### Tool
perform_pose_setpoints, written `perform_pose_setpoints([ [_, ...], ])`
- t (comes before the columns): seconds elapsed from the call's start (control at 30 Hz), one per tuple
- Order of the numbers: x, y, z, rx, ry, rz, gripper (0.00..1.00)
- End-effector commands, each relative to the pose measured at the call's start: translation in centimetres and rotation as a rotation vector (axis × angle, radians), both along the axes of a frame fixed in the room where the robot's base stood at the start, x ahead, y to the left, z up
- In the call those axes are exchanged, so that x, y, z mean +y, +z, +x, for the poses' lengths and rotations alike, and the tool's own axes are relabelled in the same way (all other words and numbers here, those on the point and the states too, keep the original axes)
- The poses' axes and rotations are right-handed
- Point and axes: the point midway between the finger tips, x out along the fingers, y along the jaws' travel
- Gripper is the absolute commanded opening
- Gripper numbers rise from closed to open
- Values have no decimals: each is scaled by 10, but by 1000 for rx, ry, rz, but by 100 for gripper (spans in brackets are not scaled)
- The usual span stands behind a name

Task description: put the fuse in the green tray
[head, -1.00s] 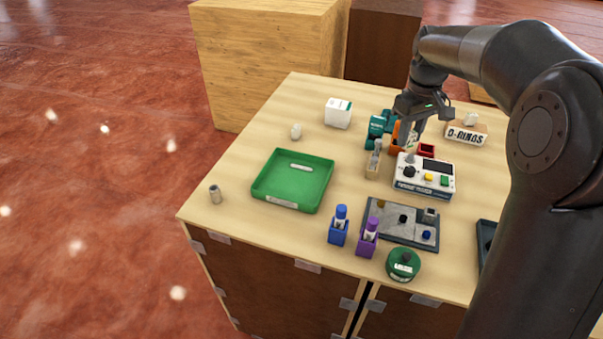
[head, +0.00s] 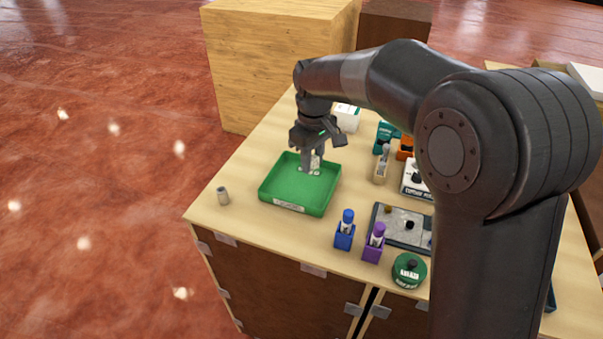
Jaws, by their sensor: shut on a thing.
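The green tray (head: 283,194) stands at the left of the table, with a pale label on its front wall. My gripper (head: 311,166) points down over the tray's back part. It is shut on a small pale piece, seemingly the fuse (head: 316,162), which is partly hidden by the fingers. I cannot tell whether the piece touches the tray floor. A small white strip lies at the back of the tray, mostly hidden behind the fingertips.
Blue (head: 345,232) and purple (head: 374,243) holders stand front right, near a green round container (head: 409,270). My arm hides much of the table's right side.

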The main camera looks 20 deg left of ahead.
Motion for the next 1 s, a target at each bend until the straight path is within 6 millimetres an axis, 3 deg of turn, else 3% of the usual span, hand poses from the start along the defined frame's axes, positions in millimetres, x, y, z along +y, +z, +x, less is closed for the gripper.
perform_pose_setpoints([
  [0.1,19,-12,-2,0,2,-1,9],
  [0.23,27,-17,-2,-1,0,0,9],
  [0.6,27,-57,-3,0,0,-1,9],
  [0.93,27,-60,-2,0,-1,0,9],
  [0.97,27,-60,-2,0,-1,0,31],
  [1.0,27,-60,-2,-1,-1,0,34],
])
